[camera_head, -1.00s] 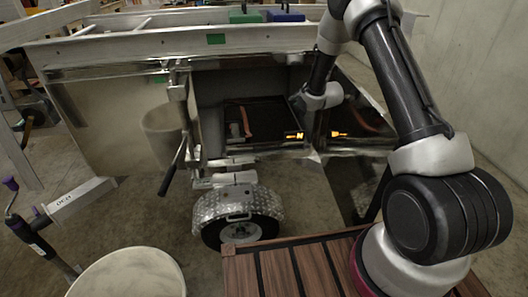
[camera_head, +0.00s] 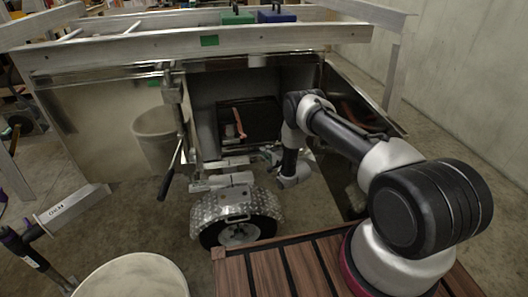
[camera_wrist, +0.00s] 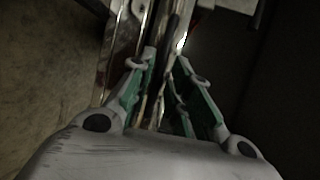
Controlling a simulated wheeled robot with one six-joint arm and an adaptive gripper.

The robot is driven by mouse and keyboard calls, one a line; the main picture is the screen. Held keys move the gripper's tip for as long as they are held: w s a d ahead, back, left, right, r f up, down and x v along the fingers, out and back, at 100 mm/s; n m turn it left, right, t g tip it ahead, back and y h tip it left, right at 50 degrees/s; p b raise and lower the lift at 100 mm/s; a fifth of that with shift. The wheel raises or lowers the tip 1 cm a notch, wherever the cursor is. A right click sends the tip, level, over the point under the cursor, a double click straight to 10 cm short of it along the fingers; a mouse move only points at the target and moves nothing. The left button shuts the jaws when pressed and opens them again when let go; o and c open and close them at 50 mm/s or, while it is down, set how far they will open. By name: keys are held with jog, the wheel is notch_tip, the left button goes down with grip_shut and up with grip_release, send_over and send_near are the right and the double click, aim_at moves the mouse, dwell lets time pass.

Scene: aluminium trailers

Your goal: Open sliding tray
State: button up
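The sliding tray seems to be the dark tray (camera_head: 262,120) inside the open side compartment of the aluminium trailer (camera_head: 100,110). A reddish handled tool (camera_head: 239,123) lies in it. How far the tray stands out is hard to tell. My gripper (camera_head: 272,157) is low at the compartment's front opening, near the tray's lower front; its fingers are small in the head view. In the wrist view, my gripper's green-lined fingers (camera_wrist: 167,60) are apart at the tips. A dark narrow bar (camera_wrist: 174,25) runs between or beyond them; contact cannot be told.
A wheel (camera_head: 236,215) with a checker-plate fender stands below the compartment. A lever (camera_head: 171,170) hangs left of the opening. A shiny panel (camera_head: 355,110) slopes out right of it. A round pale container (camera_head: 130,275) stands front left.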

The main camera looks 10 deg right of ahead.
jog(key=shift+x, duration=1.2)
jog(key=shift+c, duration=0.3)
grip_shut()
jog(key=shift+s, duration=0.15)
